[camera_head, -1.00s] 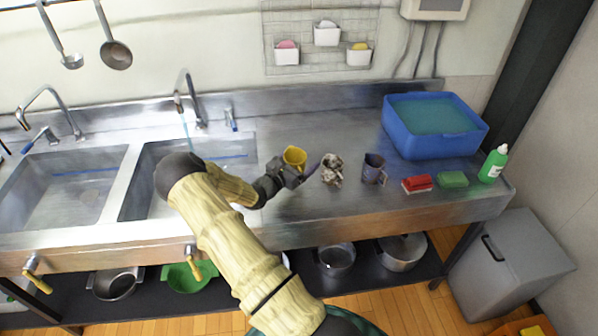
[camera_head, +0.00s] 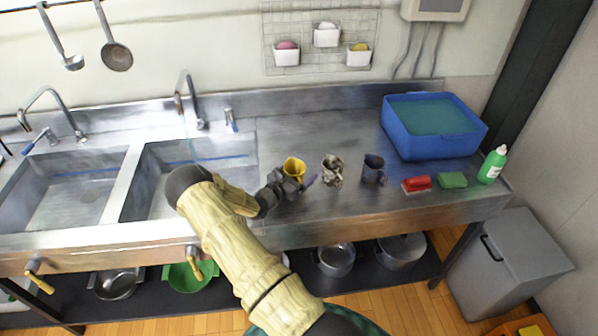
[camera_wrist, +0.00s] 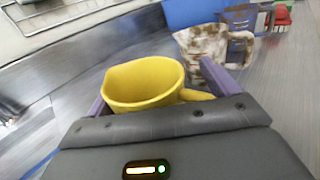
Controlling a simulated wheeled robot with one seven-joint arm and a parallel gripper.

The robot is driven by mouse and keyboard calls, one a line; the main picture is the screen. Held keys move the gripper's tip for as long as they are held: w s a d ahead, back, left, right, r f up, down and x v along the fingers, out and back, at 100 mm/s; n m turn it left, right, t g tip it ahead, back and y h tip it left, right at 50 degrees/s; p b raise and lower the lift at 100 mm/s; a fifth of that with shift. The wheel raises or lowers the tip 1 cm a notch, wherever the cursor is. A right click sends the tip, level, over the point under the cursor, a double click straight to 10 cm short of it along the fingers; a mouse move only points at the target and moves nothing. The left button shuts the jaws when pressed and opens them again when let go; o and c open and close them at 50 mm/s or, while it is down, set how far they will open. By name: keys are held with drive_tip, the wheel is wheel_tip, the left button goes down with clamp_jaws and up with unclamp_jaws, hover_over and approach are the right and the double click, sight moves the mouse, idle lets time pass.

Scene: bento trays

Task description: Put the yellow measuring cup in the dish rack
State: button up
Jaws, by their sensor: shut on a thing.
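The yellow measuring cup (camera_head: 294,168) is upright at the left of a short row of cups on the steel counter. In the wrist view the yellow cup (camera_wrist: 143,82) sits between my two fingers, its handle toward the right finger. My gripper (camera_head: 300,182) is shut on it, at the counter just right of the sink. I cannot tell whether the cup's base touches the counter. No dish rack that I can make out is in view.
Beyond are a red brush (camera_head: 417,183), green sponge (camera_head: 453,180), green bottle (camera_head: 493,164) and blue water tub (camera_head: 435,144). Sinks (camera_head: 165,168) lie left.

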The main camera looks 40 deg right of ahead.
drive_tip(key=o, duration=1)
drive_tip(key=shift+f, duration=0.1)
drive_tip(key=shift+f, duration=0.1)
drive_tip(key=s+a+b, duration=0.1)
drive_tip(key=a, duration=0.4)
drive_tip(key=s+a+b, duration=0.1)
drive_tip(key=a, duration=0.5)
drive_tip(key=s+a+b, duration=0.1)
drive_tip(key=a, duration=0.5)
drive_tip(key=shift+a+b, duration=0.1)
drive_tip(key=shift+b, duration=0.25)
drive_tip(key=shift+s, duration=0.1)
